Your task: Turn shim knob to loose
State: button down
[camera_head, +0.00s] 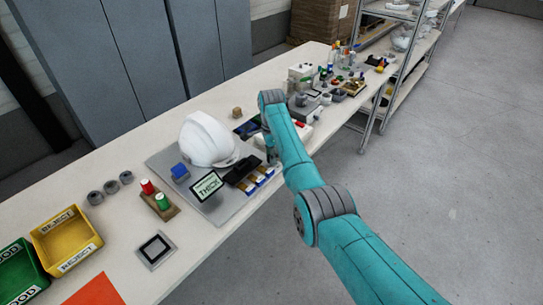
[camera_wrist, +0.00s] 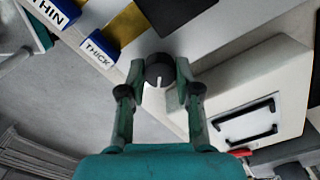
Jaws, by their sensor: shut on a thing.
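In the wrist view the shim knob (camera_wrist: 159,71) is a small round dark knob with a pale pointer line that points down in the picture. My gripper (camera_wrist: 161,76) is shut on it, one finger on each side. In the head view the gripper end is low at the right edge of the grey fixture plate (camera_head: 235,203), and my arm hides the knob. A white helmet shell (camera_head: 208,138) sits on the plate. A small display (camera_head: 206,186) on it reads THICK. No loose mark is readable near the knob.
Blue blocks labelled THIN (camera_wrist: 52,12) and THICK (camera_wrist: 98,48) lie close to the left finger. A pale box with dark handles (camera_wrist: 247,122) is on the right.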

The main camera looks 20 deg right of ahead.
jog(key=n, duration=0.4)
jog(key=shift+n, duration=2.2)
jog(key=c, duration=0.8)
grip_release()
jog(key=shift+r, duration=0.1)
notch_tip(320, 180, up, 12)
